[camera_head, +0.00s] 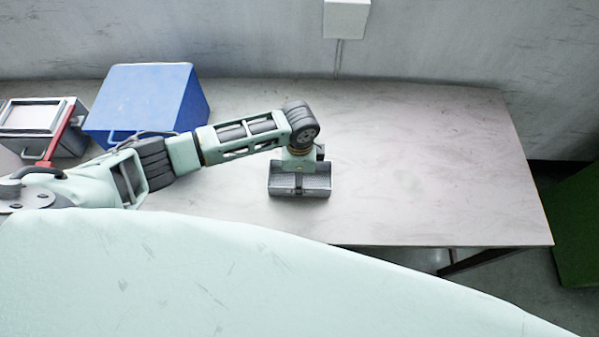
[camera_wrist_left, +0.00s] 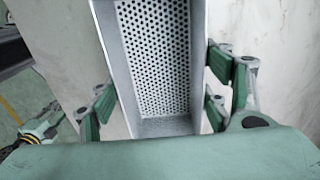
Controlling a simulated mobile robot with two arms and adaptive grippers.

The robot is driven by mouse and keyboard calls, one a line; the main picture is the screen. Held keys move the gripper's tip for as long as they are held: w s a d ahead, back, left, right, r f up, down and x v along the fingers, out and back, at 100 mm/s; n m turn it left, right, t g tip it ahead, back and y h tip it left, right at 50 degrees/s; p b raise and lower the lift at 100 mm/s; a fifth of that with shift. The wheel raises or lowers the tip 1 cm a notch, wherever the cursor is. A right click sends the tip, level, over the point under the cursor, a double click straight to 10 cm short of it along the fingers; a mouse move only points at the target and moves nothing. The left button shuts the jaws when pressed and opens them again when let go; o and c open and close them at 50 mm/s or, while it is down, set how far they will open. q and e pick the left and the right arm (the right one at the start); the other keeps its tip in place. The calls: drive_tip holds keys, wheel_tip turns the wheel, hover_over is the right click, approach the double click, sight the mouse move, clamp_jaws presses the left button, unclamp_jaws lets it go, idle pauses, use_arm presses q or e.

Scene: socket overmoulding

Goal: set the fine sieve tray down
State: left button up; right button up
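The fine sieve tray (camera_head: 283,187) is a small, dark grey, oblong tray near the front edge of the table, below my left wrist. In the left wrist view the tray (camera_wrist_left: 155,60) shows a finely perforated floor and plain metal walls. My left gripper (camera_wrist_left: 160,105) straddles it, with green finger pads against or very close to its two long walls. In the head view the left gripper (camera_head: 300,182) points down onto the tray. The tray looks level and at or just above the table; its underside is hidden.
The grey table (camera_head: 430,160) is bare right of the tray. A blue box (camera_head: 140,100) stands at the back left, beside a grey container (camera_head: 35,125) with a red bar (camera_head: 57,135). A white box (camera_head: 346,18) is on the wall. A green block (camera_head: 577,225) stands beyond the right edge.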

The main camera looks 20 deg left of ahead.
use_arm(q)
drive_tip(key=o, duration=0.4)
wheel_tip(320, 180, up, 12)
drive_tip(key=shift+r+b, duration=0.15)
drive_tip(key=shift+b, duration=0.2)
drive_tip(key=shift+s, duration=0.1)
idle(0.6)
